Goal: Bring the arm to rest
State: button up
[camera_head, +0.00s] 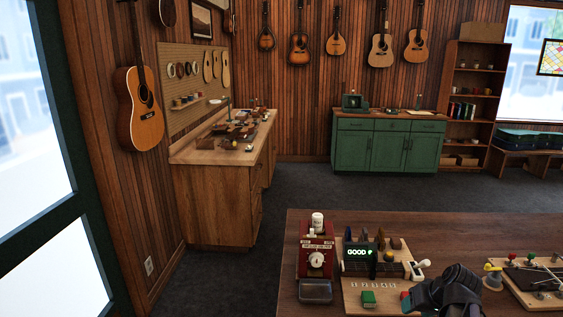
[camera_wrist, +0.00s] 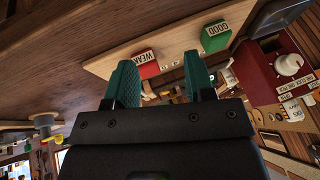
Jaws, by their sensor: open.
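My gripper (camera_wrist: 160,80) shows in the wrist view with two teal fingers spread apart and nothing between them. In the head view the dark end of my arm (camera_head: 450,288) is over the front of the wooden table (camera_head: 430,222), beside the right end of a light wooden test board (camera_head: 385,300). In the wrist view a red block marked WEAK (camera_wrist: 146,64) and a green block marked GOOD (camera_wrist: 216,37) sit on the board beyond the fingers.
Right of my arm are a yellow-topped peg (camera_head: 492,277) and a framed board with coloured knobs (camera_head: 535,280). The table's back right is clear.

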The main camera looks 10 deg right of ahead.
jog(key=s+a+f+n+g+h, duration=0.1)
jog(key=s+a+g, duration=0.1)
jog(key=a, duration=1)
jog(key=s+a+f+n+g+h, duration=0.1)
jog(key=s+a+g, duration=0.2)
jog(key=a, duration=0.9)
jog(key=shift+n, duration=0.3)
